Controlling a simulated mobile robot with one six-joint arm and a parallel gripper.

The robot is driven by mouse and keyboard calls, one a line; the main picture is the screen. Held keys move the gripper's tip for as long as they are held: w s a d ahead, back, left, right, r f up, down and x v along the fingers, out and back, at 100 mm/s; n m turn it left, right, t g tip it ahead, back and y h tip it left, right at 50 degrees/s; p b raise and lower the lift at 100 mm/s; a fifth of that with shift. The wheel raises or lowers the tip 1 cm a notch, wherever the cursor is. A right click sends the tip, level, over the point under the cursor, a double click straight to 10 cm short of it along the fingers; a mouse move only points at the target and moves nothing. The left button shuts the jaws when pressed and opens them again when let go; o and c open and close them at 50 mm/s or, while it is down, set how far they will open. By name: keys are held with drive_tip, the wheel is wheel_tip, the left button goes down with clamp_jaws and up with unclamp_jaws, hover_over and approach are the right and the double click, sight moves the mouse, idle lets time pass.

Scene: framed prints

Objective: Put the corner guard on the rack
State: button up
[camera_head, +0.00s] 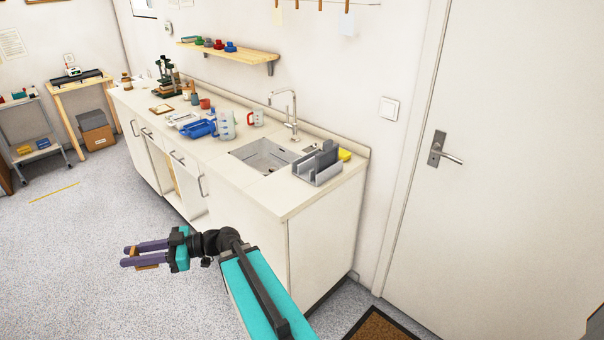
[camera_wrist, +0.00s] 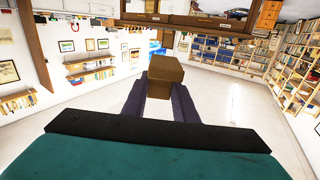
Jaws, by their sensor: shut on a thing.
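My gripper (camera_head: 128,255) is held out over the open floor in front of the counter, at the lower left of my arm. Its purple fingers are shut on a small brown corner guard (camera_head: 147,267), partly hidden by the fingers. In the wrist view the corner guard (camera_wrist: 165,70) is a brown block at the fingertips (camera_wrist: 160,100). A grey slotted rack (camera_head: 317,168) stands on the counter right of the sink, well apart from my gripper. I cannot tell whether this rack or the grey shelf unit (camera_head: 45,157) at the far left is the task's rack.
The white counter (camera_head: 293,195) holds a sink (camera_head: 264,156), a tall tap, a blue tray (camera_head: 200,129), jugs and a yellow sponge (camera_head: 344,155). A wall shelf (camera_head: 231,54) hangs above. A wooden table (camera_head: 82,82) and cardboard box (camera_head: 95,130) stand farther back.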

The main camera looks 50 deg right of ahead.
drive_tip(key=shift+d, duration=0.2)
drive_tip(key=shift+w+d+t, duration=0.1)
drive_tip(key=shift+d+t, duration=0.2)
drive_tip(key=shift+d, duration=0.2)
drive_tip(key=s+d+m+t+h+b, duration=0.2)
drive_tip(key=d+m+t+h, duration=0.15)
drive_tip(key=d, duration=0.95)
drive_tip(key=s+d+m+t+h+b, duration=0.2)
drive_tip(key=d+h, duration=0.2)
drive_tip(key=d, duration=0.9)
drive_tip(key=s+d+m+h+b, duration=0.1)
drive_tip(key=s+d+m+h, duration=0.1)
drive_tip(key=s+d, duration=0.3)
drive_tip(key=s+d+r+m+t+h+b, duration=0.1)
drive_tip(key=s+d+h, duration=0.2)
drive_tip(key=d, duration=0.8)
drive_tip(key=s+d+m+t+h+b, duration=0.1)
drive_tip(key=s+d+m+h+b, duration=0.1)
drive_tip(key=s+d, duration=0.5)
drive_tip(key=shift+s+d+r+m+h, duration=0.15)
drive_tip(key=shift+d+m+h, duration=0.2)
drive_tip(key=shift+d+h, duration=0.5)
drive_tip(key=shift+d, duration=0.15)
